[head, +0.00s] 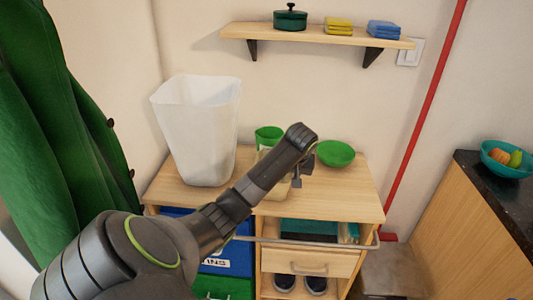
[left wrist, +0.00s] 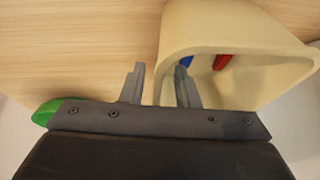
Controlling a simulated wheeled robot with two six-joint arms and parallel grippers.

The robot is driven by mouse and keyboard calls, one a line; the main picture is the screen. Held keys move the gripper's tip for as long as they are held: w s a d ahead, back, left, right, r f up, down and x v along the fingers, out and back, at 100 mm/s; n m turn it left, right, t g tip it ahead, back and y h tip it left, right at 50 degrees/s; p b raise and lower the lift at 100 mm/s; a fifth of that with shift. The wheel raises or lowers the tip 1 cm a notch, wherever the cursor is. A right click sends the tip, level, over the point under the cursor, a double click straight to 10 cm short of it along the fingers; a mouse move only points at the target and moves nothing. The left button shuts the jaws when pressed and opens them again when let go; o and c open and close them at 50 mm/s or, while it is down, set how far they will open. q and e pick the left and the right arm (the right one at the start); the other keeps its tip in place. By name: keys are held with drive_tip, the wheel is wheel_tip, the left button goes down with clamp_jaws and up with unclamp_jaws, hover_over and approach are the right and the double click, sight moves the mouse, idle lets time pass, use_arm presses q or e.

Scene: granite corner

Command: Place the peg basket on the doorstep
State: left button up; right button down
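The peg basket (left wrist: 235,25) is a cream, open-topped container with a blue peg and a red peg inside. In the head view the basket (head: 283,191) stands on the wooden cabinet top, mostly hidden behind my left arm. My left gripper (head: 303,176) is at the basket. In the left wrist view the gripper's fingers (left wrist: 160,88) are apart, one outside the basket wall and one over its inside. A gap shows beside the wall, so they are not clamped on it. I cannot pick out the doorstep for certain. My right gripper is out of view.
On the cabinet top (head: 361,194) stand a tall white bin (head: 195,130), a green cup (head: 268,135) and a green bowl (head: 336,153). A rail (head: 320,244) runs along the cabinet front. A red pipe (head: 425,115) and a grey-brown block (head: 394,271) are to the right.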

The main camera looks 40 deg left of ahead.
use_arm(q)
drive_tip(key=shift+f+p, duration=0.15)
drive_tip(key=shift+p, duration=0.2)
idle(0.4)
clamp_jaws()
